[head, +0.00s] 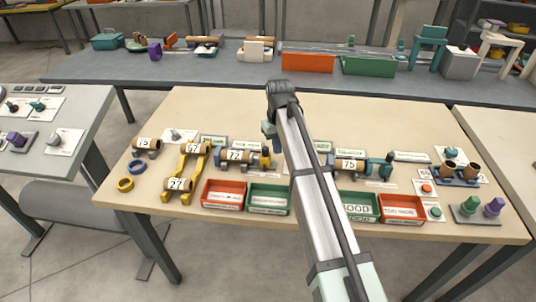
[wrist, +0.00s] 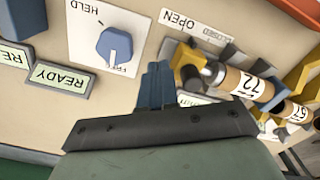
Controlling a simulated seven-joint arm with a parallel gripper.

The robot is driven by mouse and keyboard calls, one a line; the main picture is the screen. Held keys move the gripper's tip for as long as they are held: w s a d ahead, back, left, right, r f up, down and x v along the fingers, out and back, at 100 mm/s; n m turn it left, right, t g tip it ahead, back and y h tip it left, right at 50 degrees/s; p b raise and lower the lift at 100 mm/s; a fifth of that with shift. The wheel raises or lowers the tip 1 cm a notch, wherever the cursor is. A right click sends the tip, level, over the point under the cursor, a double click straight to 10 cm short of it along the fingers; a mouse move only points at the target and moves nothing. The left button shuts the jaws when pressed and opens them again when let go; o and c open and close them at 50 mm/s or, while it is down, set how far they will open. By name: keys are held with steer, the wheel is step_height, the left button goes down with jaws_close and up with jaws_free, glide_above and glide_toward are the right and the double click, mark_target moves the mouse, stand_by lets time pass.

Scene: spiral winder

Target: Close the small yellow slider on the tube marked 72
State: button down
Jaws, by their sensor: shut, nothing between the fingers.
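The tube marked 72 (head: 236,156) lies on its holder left of centre on the cream table; it also shows at the right of the wrist view (wrist: 243,83). A small yellow piece, which looks like the slider (wrist: 187,62), stands at the tube's near end in the wrist view, beside an OPEN label (wrist: 180,22). I cannot tell its exact setting. My gripper (wrist: 158,85) is shut and empty, with its blue fingertips left of the yellow piece and apart from it. In the head view my gripper (head: 268,130) hangs just behind the holder's right end.
A blue dial (wrist: 114,46) and a READY sign (wrist: 62,77) lie left of my fingers. Tubes marked 57 (head: 193,148), 77 (head: 177,184) and 75 (head: 348,165) stand on the table. Red (head: 223,194) and green (head: 268,199) trays line the front.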

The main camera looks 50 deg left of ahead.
step_height(320, 180, up, 5)
steer(key=shift+r, duration=0.2)
stand_by(0.6)
stand_by(0.4)
